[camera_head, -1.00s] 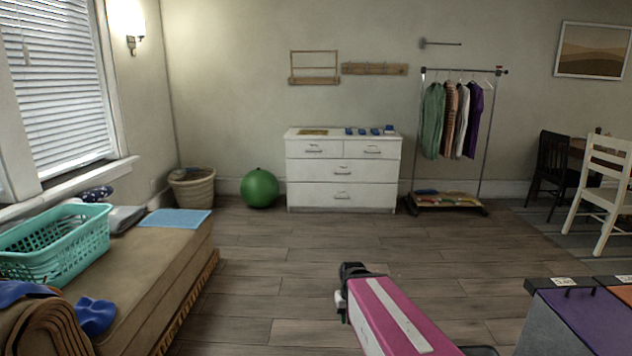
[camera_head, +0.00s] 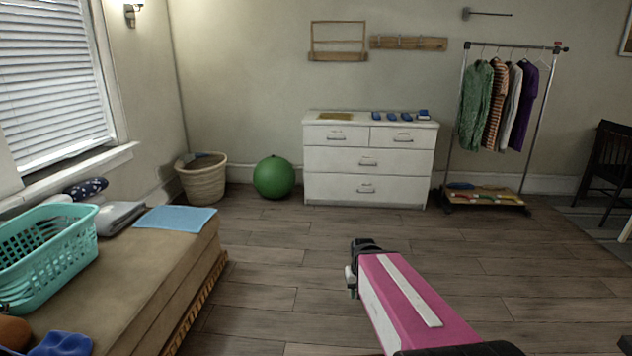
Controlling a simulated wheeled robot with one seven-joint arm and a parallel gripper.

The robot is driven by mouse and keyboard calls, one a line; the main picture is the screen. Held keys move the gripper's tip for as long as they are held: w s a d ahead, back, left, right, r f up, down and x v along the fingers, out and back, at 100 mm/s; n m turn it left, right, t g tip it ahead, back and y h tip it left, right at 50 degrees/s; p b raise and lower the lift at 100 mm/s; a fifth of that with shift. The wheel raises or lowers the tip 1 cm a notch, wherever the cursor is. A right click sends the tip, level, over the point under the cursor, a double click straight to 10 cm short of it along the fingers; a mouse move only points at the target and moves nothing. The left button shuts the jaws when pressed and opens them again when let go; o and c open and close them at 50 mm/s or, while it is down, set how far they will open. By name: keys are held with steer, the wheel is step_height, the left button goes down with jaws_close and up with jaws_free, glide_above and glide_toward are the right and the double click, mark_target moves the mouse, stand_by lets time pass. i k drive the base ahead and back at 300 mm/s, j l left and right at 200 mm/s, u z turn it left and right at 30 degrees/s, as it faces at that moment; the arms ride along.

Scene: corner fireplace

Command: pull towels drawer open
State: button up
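A white dresser (camera_head: 330,190) stands against the far wall. It has two small drawers side by side at the top, the left one (camera_head: 334,135) and the right one (camera_head: 402,137), and two wide drawers below, a middle one (camera_head: 340,161) and a bottom one (camera_head: 335,187). All look shut, each with a metal handle. I cannot tell which one is the towels drawer. My gripper (camera_head: 353,292) is at the end of my pink arm, low in front and well short of the dresser. Its fingers are small and partly hidden by the arm.
The floor (camera_head: 300,240) before the dresser is clear. A green ball (camera_head: 273,177) and a wicker basket (camera_head: 203,180) stand left of it, a clothes rack (camera_head: 531,130) right. A bench (camera_head: 150,265) with a teal laundry basket (camera_head: 45,255) lines the left side. A dark chair (camera_head: 606,165) stands far right.

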mark_target(318, 159)
steer(key=i, duration=3.6)
steer(key=i+j+z, duration=0.1)
steer(key=i+z, duration=0.25)
steer(key=i, duration=0.2)
